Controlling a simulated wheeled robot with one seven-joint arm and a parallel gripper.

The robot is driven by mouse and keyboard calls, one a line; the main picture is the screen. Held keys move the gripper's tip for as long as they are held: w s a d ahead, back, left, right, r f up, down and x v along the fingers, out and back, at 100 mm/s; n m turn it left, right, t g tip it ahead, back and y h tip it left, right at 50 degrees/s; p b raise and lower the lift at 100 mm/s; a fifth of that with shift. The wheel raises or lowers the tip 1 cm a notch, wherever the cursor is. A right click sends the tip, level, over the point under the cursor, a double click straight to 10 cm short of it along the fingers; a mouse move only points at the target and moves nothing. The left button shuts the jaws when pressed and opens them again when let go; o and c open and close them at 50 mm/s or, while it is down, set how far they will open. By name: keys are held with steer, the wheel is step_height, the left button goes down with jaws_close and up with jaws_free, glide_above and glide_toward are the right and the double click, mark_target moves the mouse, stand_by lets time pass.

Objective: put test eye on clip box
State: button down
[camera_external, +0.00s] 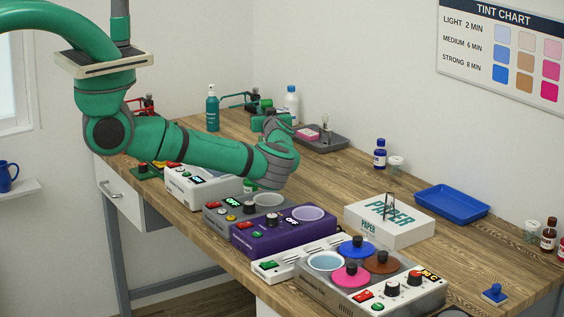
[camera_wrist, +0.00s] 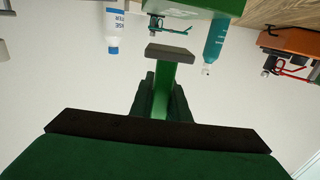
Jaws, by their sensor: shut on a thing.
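My green gripper (camera_external: 268,123) is beyond the wrist, toward the back of the bench, partly hidden by my arm. In the wrist view my gripper (camera_wrist: 165,92) shows two dark pads with green parts between them. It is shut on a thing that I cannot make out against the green. No test eye can be told for sure in either view. A green box (camera_wrist: 195,8) with pale marks is cut off by the top edge of the wrist view, beyond the far pad. I cannot tell whether it is the clip box.
A grey tray (camera_external: 337,147) lies right of my gripper. A teal bottle (camera_external: 212,112) and a white bottle (camera_external: 291,106) stand behind. A purple unit (camera_external: 262,237), a paper box (camera_external: 415,233) and a blue tray (camera_external: 452,205) are nearer.

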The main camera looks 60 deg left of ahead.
steer(key=shift+f, duration=1.3)
steer(key=shift+f, duration=0.1)
steer(key=c, duration=1.7)
jaws_free()
steer(key=shift+f, duration=0.1)
steer(key=shift+d, duration=0.25)
steer(key=v, duration=1.1)
steer(key=shift+s+d, duration=0.2)
steer(key=shift+d, duration=0.1)
steer(key=shift+w+r, duration=0.1)
steer(key=shift+r, duration=0.1)
